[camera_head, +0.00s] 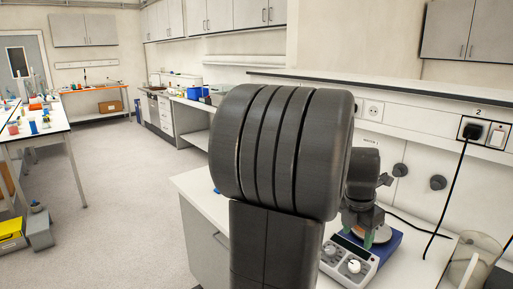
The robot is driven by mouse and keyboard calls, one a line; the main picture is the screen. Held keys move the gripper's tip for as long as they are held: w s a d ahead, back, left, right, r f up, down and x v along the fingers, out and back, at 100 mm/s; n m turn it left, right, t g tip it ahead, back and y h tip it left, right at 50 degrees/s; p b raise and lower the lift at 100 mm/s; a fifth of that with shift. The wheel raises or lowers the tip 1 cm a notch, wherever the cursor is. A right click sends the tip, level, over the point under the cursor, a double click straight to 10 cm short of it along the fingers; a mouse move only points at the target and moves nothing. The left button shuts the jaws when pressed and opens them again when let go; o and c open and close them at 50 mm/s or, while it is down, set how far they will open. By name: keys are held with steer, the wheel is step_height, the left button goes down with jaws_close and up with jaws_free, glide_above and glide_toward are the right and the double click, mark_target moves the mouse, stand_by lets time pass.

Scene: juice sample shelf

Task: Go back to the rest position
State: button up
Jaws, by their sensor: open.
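My gripper (376,236) is partly in view at the right of centre, behind my large dark arm links. Its small greenish fingertips point down over a lab device on the bench. The gripper is open. I see nothing held between the fingers, though much of it is hidden by my arm. The device has a white control panel with knobs (354,267) and a blue body (392,239). I cannot tell whether the fingertips touch it.
The white bench (196,187) runs under my arm along the right wall. A black cable (447,190) hangs from a wall socket. A round pale object (477,249) stands at the lower right. Open floor (128,200) lies left, beside a table (58,128) with several lab items.

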mark_target(354, 265)
steer(key=x, duration=1.1)
steer(key=shift+d+f+p, duration=0.15)
steer(key=shift+f+p, duration=0.25)
steer(key=shift+w+f, duration=0.1)
steer(key=shift+f, duration=0.2)
steer(key=m+b, duration=0.1)
steer(key=m, duration=0.4)
steer(key=shift+r+m+t, duration=0.1)
steer(key=shift+m+t, duration=0.2)
steer(key=m, duration=0.4)
steer(key=shift+m+b, duration=0.3)
steer(key=shift+m, duration=0.1)
steer(key=m, duration=0.5)
steer(key=shift+t+b, duration=0.3)
steer(key=shift+t, duration=0.1)
steer(key=shift+m+h+b, duration=0.3)
steer(key=shift+m+b, duration=0.15)
steer(key=shift+m, duration=2.05)
steer(key=shift+s, duration=0.2)
